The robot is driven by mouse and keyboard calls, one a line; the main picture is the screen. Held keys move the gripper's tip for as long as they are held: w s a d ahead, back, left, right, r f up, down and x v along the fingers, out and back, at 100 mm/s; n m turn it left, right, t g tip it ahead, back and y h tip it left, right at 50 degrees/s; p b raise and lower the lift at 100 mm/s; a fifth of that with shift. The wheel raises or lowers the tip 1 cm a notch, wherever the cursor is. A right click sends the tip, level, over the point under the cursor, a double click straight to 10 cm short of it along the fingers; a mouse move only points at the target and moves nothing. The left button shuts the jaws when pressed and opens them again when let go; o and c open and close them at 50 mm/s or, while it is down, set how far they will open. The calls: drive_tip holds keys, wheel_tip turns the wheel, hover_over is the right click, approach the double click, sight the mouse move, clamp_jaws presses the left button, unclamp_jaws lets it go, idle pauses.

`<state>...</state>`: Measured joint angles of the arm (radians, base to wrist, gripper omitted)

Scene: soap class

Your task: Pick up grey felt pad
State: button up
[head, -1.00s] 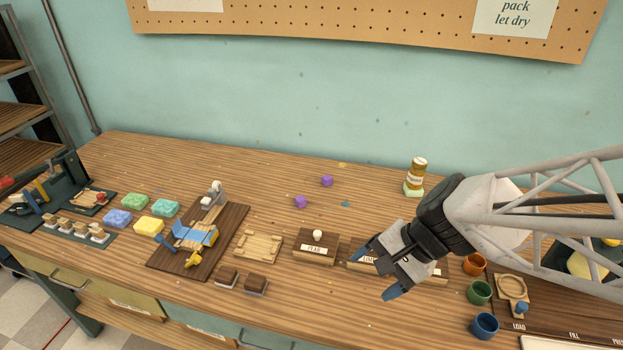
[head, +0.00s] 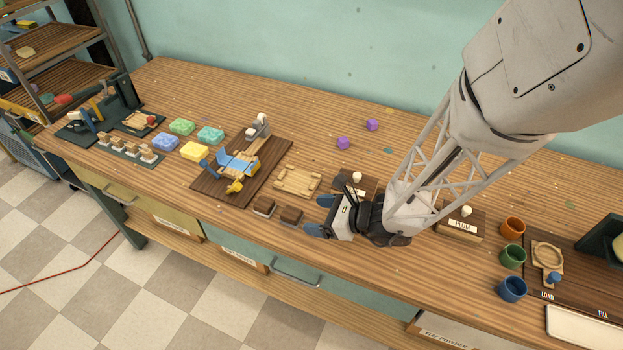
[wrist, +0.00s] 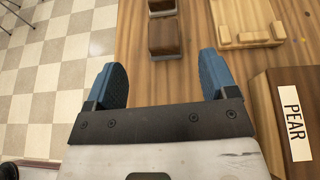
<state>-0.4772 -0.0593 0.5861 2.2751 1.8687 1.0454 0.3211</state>
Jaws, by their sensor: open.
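No separate grey felt pad shows clearly. Two small dark brown blocks with greyish lower edges lie near the table's front edge, a left one (head: 264,206) and a right one (head: 291,216); I cannot tell which, if either, is the grey felt pad. My gripper (head: 318,216) is open and empty, just right of the right block. In the wrist view, my blue fingers (wrist: 165,75) are spread wide. The nearer block (wrist: 165,38) and the farther block (wrist: 162,7) lie ahead of the fingertips, roughly in line with the gap.
A pale wooden tray (head: 297,181) lies behind the blocks. A PEAR-labelled box (wrist: 291,120) is right of my gripper in the wrist view. A dark board with a blue and yellow fixture (head: 217,187) is to the left. The table's front edge is close.

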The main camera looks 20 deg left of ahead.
sight(291, 213)
drive_tip(key=shift+a+f+m, duration=0.25)
drive_tip(key=shift+f+m, duration=0.05)
drive_tip(key=shift+f, duration=0.15)
drive_tip(key=shift+a, duration=0.15)
drive_tip(key=shift+x, duration=1.15)
drive_tip(key=shift+x, duration=2.6)
drive_tip(key=shift+w, duration=0.15)
drive_tip(key=c, duration=1)
drive_tip(key=shift+r, duration=0.15)
